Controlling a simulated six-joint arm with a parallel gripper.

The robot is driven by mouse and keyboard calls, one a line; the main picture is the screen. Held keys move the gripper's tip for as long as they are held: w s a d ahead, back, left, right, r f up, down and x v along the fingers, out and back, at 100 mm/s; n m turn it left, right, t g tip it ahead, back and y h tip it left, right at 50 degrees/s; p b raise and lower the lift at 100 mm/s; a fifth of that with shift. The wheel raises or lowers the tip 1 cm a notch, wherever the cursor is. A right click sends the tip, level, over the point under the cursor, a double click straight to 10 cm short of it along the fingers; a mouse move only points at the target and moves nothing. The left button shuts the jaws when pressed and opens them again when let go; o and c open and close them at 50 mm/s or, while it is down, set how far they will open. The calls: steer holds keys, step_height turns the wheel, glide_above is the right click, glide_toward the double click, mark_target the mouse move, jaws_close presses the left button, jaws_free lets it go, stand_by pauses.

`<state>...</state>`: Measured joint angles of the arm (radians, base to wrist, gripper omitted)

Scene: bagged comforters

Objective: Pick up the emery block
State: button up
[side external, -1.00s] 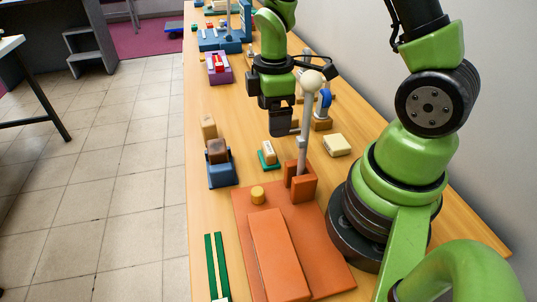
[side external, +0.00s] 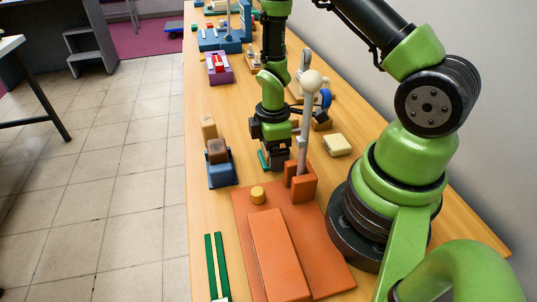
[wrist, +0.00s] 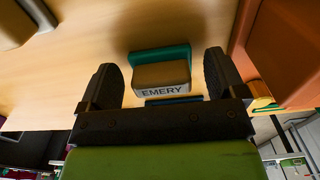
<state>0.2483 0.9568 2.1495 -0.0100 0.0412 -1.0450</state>
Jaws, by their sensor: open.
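My gripper (wrist: 161,70) is open, with one dark finger on each side of the block and a visible gap to both. In the side external view my gripper (side external: 271,160) is low over the teal base and hides most of the block. Whether the fingertips reach down beside the block is hard to tell.
An orange fixture with a white-knobbed lever (side external: 311,82) stands close to my gripper, over a flat orange board (side external: 240,222). A blue holder with a brown block (side external: 217,152) is to the left. A cream block (side external: 337,144) lies to the right.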

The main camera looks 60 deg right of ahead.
steer(key=c, duration=1)
steer(key=shift+r, duration=0.15)
step_height(320, 180, up, 10)
steer(key=shift+f, duration=0.1)
steer(key=o, duration=0.3)
steer(key=shift+c, duration=1.1)
steer(key=shift+w+a, duration=0.15)
steer(key=shift+w, duration=0.25)
steer(key=w+a+r, duration=0.1)
steer(key=w+a, duration=0.1)
steer(key=w+a+r, duration=0.1)
steer(key=w+a, duration=0.1)
steer(key=w, duration=0.1)
steer(key=w+a+r, duration=0.1)
steer(key=w+a, duration=0.1)
steer(key=w, duration=0.1)
steer(key=shift+w+a+r, duration=0.1)
steer(key=shift+a, duration=0.1)
